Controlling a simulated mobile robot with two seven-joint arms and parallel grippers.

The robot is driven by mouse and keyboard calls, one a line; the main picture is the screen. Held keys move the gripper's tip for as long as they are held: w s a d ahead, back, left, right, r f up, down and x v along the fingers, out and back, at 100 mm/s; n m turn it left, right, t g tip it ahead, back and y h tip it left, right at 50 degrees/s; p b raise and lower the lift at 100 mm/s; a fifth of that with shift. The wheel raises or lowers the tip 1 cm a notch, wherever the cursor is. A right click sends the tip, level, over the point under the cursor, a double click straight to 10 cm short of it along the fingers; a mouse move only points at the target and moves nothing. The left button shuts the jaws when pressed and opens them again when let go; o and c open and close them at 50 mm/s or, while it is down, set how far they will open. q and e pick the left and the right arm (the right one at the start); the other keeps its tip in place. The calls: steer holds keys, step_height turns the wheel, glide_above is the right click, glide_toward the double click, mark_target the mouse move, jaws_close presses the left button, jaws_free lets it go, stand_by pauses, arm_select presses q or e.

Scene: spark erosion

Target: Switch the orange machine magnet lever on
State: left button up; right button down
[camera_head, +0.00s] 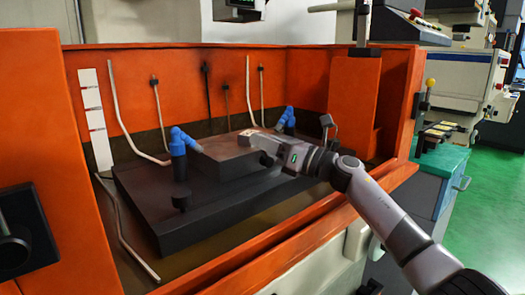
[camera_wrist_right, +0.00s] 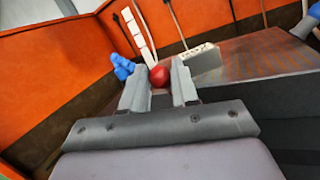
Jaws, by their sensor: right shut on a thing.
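The orange machine (camera_head: 330,225) is an open tank with a dark block (camera_head: 225,158) on a wide dark base plate (camera_head: 165,212). My right gripper (camera_head: 262,147) reaches over the block from the right. In the right wrist view, its fingers (camera_wrist_right: 160,88) are shut on a round red knob (camera_wrist_right: 160,76), which I take to be the end of the magnet lever. The rest of the lever is hidden, so I cannot tell its position. In the head view the knob is hidden by my gripper. My left gripper is not in view.
Blue jointed nozzles (camera_head: 178,150) stand left of the block, and another (camera_head: 288,118) behind it. Thin rods and hoses line the orange back wall. The orange front wall runs below my right arm. A teal cabinet (camera_head: 445,165) stands at right beside open green floor (camera_head: 490,220).

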steer(key=shift+a+f+m, duration=0.1)
steer(key=shift+f+m, duration=0.3)
steer(key=c, duration=0.9)
jaws_free()
steer(key=shift+r, duration=0.2)
steer(key=shift+d+r, duration=0.1)
steer(key=shift+d, duration=0.1)
steer(key=shift+s+d, duration=0.25)
steer(key=shift+d, duration=0.2)
steer(key=v, duration=0.6)
steer(key=shift+b, duration=0.35)
